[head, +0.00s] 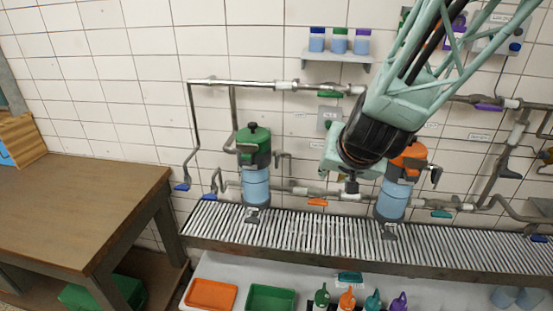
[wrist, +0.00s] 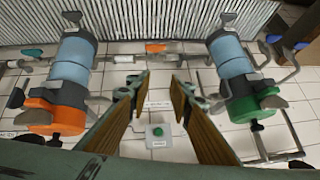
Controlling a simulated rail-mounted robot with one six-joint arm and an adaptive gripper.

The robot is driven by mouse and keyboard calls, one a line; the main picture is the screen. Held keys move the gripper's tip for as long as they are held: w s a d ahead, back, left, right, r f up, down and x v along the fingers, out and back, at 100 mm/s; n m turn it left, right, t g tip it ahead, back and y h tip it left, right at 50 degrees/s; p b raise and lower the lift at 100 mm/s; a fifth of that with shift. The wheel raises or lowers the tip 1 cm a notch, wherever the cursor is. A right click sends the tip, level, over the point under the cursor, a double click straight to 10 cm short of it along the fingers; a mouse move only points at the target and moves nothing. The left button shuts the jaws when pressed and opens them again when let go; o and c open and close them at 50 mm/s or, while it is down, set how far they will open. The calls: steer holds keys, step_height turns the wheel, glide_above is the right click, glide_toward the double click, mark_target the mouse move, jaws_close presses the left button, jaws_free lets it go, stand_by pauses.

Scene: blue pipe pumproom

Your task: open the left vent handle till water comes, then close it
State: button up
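The left housing has a green cap (head: 254,147) over a blue body (head: 256,186) and stands upright at the grating's left. A dark knob (head: 253,128) sits on its top. Two blue handles, an outer one (head: 182,187) and an inner one (head: 209,197), sit on pipe ends left of it. I cannot tell which part is the vent handle. The picture is inverted in the wrist view, so the green cap (wrist: 250,106) is at right. My gripper (wrist: 160,82) is open and empty, between the two housings and apart from both. Its fingers are not clear in the head view. No water shows.
An orange-capped housing (head: 407,165) stands right of my gripper. A box with a green button (wrist: 158,131) is on the wall. Pipes with an orange handle (head: 317,202) run behind a ribbed grating (head: 310,233). A shelf (head: 337,57) holds bottles. A wooden table (head: 75,200) stands left.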

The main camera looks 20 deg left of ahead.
steer(key=a+t, duration=0.2)
steer(key=a, duration=0.7)
steer(key=n+t, duration=0.1)
steer(key=t, duration=0.2)
glide_toward(276, 159)
steer(key=s, duration=0.2)
steer(key=shift+s+a+r+t+h, duration=0.2)
steer(key=shift+s+r+t+h, duration=0.15)
steer(key=shift+s+r, duration=0.25)
steer(key=shift+w, duration=0.2)
steer(key=x, duration=1.3)
steer(key=shift+w+d+f+b, duration=0.15)
steer(key=shift+w+f+b, duration=0.15)
steer(key=shift+f+b, duration=0.1)
jaws_close()
